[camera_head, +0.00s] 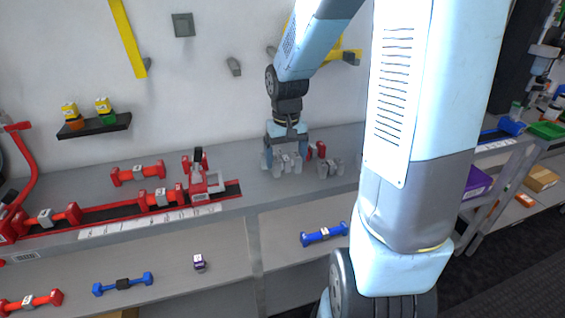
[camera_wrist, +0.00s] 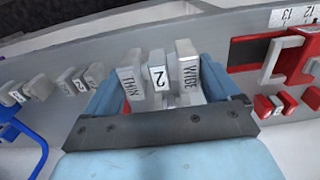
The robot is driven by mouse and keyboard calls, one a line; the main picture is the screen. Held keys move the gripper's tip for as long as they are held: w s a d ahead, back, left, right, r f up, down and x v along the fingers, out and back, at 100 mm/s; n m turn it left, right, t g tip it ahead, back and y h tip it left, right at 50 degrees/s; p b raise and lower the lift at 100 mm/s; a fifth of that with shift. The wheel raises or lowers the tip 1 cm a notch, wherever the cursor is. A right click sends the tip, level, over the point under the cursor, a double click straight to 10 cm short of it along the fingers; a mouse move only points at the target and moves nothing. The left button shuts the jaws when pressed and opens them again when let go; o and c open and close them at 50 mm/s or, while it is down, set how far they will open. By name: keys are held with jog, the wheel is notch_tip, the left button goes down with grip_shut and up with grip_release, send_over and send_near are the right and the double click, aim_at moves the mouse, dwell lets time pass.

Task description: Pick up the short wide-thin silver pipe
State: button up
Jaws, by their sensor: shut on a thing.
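The short silver pipe (camera_wrist: 158,80) has one end marked THIN, a middle marked 2 and the other end marked WIDE. In the wrist view it lies between the blue fingers of my gripper (camera_wrist: 160,88), which is shut on it. In the head view my gripper (camera_head: 285,157) points down over the back part of the grey bench, with the silver pipe (camera_head: 289,164) at its fingertips. I cannot tell whether the pipe touches the bench or is just above it.
Another silver pipe (camera_head: 330,167) stands close on the right. A small red piece (camera_head: 317,150) is behind it. A red-edged rack with red pipes (camera_head: 160,198) is on the left. Blue pipes (camera_head: 324,234) lie on the lower shelf. The wall is close behind.

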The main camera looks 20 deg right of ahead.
jog(key=s+r, duration=1.1)
jog(key=s, duration=0.4)
jog(key=shift+r, duration=0.2)
dwell(0.3)
jog(key=shift+a, duration=0.1)
